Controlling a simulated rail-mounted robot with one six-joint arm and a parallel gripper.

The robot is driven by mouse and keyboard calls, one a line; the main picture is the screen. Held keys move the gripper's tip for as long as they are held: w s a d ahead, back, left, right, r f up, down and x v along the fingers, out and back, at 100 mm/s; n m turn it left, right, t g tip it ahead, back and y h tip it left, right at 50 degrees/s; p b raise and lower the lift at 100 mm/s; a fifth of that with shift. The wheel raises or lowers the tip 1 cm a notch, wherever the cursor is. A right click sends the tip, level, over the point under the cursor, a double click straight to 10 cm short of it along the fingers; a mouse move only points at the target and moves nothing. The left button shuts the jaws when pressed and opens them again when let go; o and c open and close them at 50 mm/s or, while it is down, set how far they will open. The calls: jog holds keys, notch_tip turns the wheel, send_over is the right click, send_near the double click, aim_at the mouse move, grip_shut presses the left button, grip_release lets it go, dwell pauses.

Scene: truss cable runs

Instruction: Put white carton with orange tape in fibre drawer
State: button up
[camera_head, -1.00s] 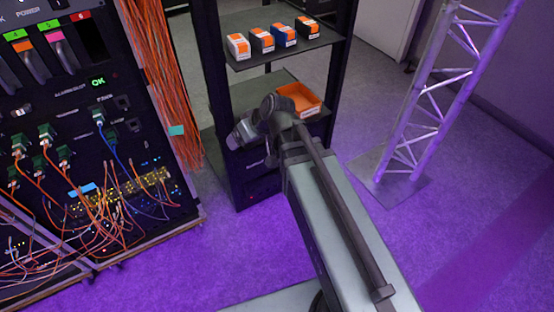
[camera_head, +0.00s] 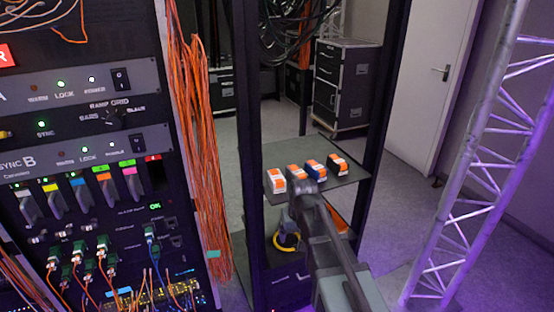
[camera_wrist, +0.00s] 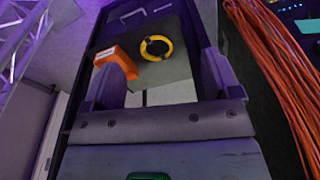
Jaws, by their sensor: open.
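In the head view, a white carton with orange on top (camera_head: 275,180) stands at the left end of a row on the upper shelf. My arm reaches to just in front of and below the upper shelf in the head view. I cannot tell which part is the fibre drawer.
A yellow ring (camera_head: 286,241) is below the upper shelf (camera_head: 345,177). Dark rack posts (camera_head: 383,110) flank the shelves. Orange cables (camera_head: 203,150) hang to the left beside a panel of plugs. A metal truss (camera_head: 480,170) stands at the right, with floor between.

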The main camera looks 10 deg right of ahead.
aim_at(276, 176)
jog(key=w+r+t+p, duration=0.1)
jog(key=w+r+p, duration=0.1)
jog(key=w+r, duration=0.55)
jog(key=w, duration=0.5)
jog(key=w+f+t+b, duration=0.1)
jog(key=w, duration=0.5)
jog(key=w+a+f+n+t, duration=0.1)
jog(key=w, duration=0.5)
jog(key=shift+w, duration=0.2)
jog(key=shift+w+a+f, duration=0.1)
jog(key=shift+w, duration=0.55)
jog(key=b+x, duration=0.4)
jog(key=b, duration=0.1)
jog(key=shift+s+f, duration=0.25)
jog(key=shift+f, duration=0.2)
jog(key=shift+w+f, duration=0.15)
jog(key=shift+f, duration=0.1)
jog(key=shift+r, duration=0.3)
jog(key=shift+f, duration=0.25)
jog(key=c, duration=1.2)
